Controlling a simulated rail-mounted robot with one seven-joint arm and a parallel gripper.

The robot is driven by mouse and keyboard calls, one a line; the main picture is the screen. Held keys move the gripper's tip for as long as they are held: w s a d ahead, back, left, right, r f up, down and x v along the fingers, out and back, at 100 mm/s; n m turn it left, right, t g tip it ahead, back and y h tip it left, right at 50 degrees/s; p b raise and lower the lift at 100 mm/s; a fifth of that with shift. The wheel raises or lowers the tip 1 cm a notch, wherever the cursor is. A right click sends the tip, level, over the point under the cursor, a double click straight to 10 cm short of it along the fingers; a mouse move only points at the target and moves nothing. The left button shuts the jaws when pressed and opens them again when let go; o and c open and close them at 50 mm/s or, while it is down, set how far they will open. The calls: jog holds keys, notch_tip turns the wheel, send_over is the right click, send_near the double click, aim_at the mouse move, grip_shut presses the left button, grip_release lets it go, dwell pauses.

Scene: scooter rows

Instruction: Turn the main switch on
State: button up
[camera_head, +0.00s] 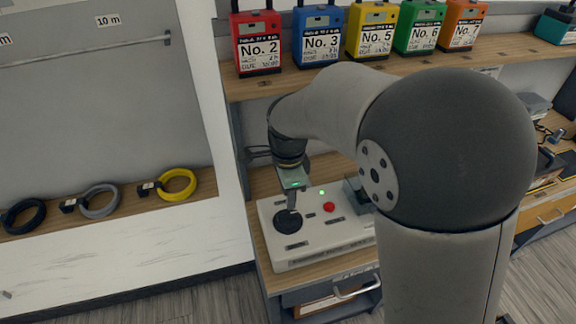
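A white control box (345,233) sits on the wooden bench below the shelf. On its top are a round black dial or knob (286,222), a red button (329,207), a small lit green lamp (322,193) and several small dark labels. The labels are too small to read, so I cannot tell for sure which control is the main switch. My gripper (292,203) points down over the left part of the box, right at the black knob. Whether its fingers touch the knob, and whether they are apart, is not clear.
A shelf (300,80) above the bench holds numbered coloured boxes, such as the red No. 2 (257,42) and blue No. 3 (318,36). Black, grey and yellow cable coils (177,185) lie on a ledge at left. A drawer handle (350,292) sits below the box.

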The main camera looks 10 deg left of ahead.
notch_tip(320, 180, up, 9)
jog(key=shift+r, duration=0.2)
dwell(0.4)
jog(key=s+d+f+n, duration=0.1)
jog(key=s+d+n, duration=0.15)
jog(key=d, duration=0.45)
jog(key=s+d+n, duration=0.2)
jog(key=d+n, duration=0.1)
jog(key=d, duration=0.4)
jog(key=s+d+f+n, duration=0.5)
jog(key=s+d+n, duration=0.2)
jog(key=s+d, duration=0.4)
jog(key=shift+s+f+t, duration=0.25)
jog(key=shift+s+t, duration=0.05)
jog(key=shift+s, duration=0.05)
